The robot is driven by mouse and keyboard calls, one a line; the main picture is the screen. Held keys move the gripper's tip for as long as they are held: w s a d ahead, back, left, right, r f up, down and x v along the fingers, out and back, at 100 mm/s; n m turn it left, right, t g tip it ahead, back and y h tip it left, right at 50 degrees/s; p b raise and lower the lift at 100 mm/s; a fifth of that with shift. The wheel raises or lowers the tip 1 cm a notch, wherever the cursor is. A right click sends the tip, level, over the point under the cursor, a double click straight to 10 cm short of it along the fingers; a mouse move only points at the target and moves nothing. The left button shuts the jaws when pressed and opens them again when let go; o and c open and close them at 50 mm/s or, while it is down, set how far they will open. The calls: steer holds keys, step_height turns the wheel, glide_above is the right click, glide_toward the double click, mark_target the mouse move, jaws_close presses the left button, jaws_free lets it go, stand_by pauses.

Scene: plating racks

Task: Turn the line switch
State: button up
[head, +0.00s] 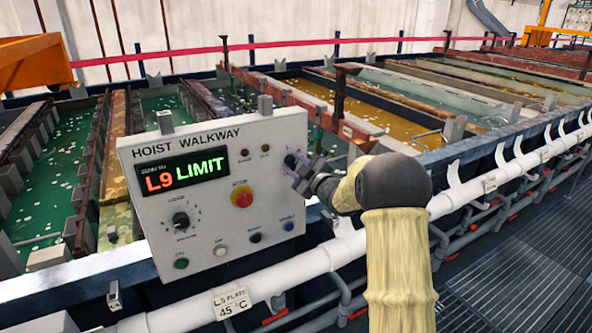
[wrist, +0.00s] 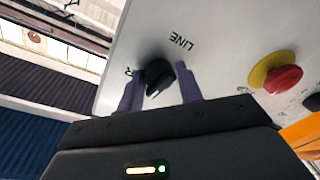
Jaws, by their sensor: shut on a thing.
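The line switch is a black rotary knob (wrist: 158,76) on the white control panel (wrist: 222,30), with the word LINE printed beside it in the wrist view. My gripper (wrist: 160,92) has its two purple-grey fingers on either side of the knob, shut on it. In the head view my gripper (head: 298,171) reaches the panel's right side, and its fingers partly hide the knob (head: 290,160). The panel's display (head: 184,172) reads "L9 LIMIT", L9 in red and LIMIT in green.
A red-and-yellow emergency button (head: 242,196) sits left of my gripper, with a load dial (head: 180,220) and several small buttons lower on the panel. A white pipe (head: 190,312) runs below. Plating tanks (head: 370,118) lie behind. Grating floor (head: 525,245) is clear at right.

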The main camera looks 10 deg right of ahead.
steer(key=m+b, duration=0.1)
steer(key=m, duration=0.1)
steer(key=m+b, duration=0.1)
steer(key=m, duration=0.1)
steer(key=shift+r+m+t, duration=0.2)
steer(key=shift+m+t, duration=0.1)
steer(key=m, duration=0.2)
steer(key=m+b, duration=0.1)
steer(key=m, duration=0.2)
steer(key=shift+t+h, duration=0.3)
steer(key=o, duration=0.9)
steer(key=shift+f, duration=0.1)
steer(key=shift+s+f, duration=0.1)
steer(key=shift+s, duration=0.05)
